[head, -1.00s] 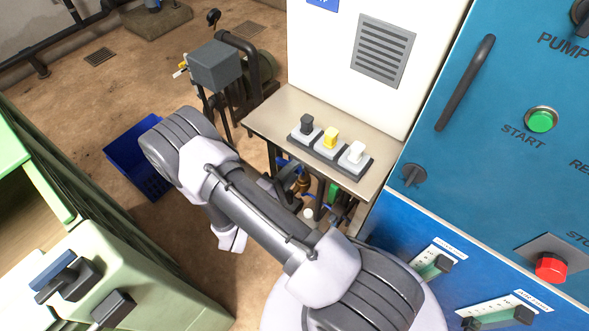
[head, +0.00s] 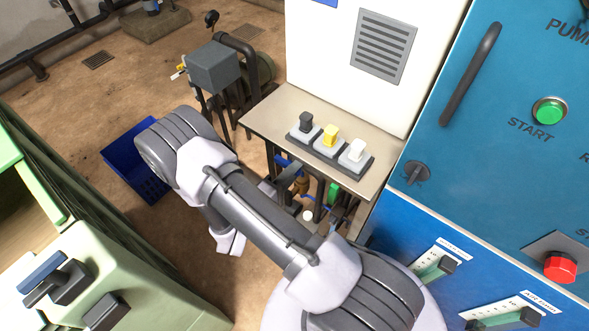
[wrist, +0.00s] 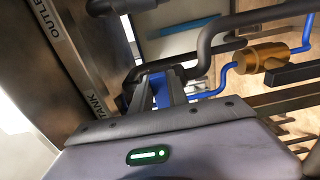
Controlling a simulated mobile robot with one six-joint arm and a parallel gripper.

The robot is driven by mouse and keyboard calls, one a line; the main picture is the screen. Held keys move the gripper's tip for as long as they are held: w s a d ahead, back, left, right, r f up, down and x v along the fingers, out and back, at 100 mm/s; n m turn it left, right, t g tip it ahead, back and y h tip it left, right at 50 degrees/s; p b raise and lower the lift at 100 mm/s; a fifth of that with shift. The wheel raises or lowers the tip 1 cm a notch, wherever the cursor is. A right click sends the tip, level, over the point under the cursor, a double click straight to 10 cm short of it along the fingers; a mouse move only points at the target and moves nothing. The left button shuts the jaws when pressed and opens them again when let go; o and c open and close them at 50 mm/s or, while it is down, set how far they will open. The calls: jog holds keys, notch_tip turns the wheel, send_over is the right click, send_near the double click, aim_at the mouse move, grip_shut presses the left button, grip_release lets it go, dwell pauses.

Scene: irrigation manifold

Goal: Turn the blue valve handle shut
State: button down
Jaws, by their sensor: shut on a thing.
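In the wrist view, my gripper (wrist: 163,92) reaches forward with its two dark fingers close together on a narrow blue piece, which looks like the blue valve handle (wrist: 161,95). Only part of this handle shows between the fingers. A brass valve body (wrist: 262,58) with blue tubing sits to the right, apart from the fingers. In the head view, my arm hides much of the space under the small table, where blue parts and a brass fitting (head: 301,186) show. I cannot tell the handle's full angle.
Dark pipes (wrist: 205,52) curve close around the fingers in the wrist view. A metal panel labelled OUTLET (wrist: 50,20) stands close on the left. In the head view, a table (head: 262,118) bears several switches. A blue crate (head: 122,165) stands on the floor at left.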

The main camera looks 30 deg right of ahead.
jog(key=c, duration=1.3)
grip_release()
jog(key=shift+a, duration=0.1)
jog(key=b+v, duration=0.2)
jog(key=v, duration=1.5)
jog(key=shift+a, duration=0.1)
jog(key=shift+s, duration=0.1)
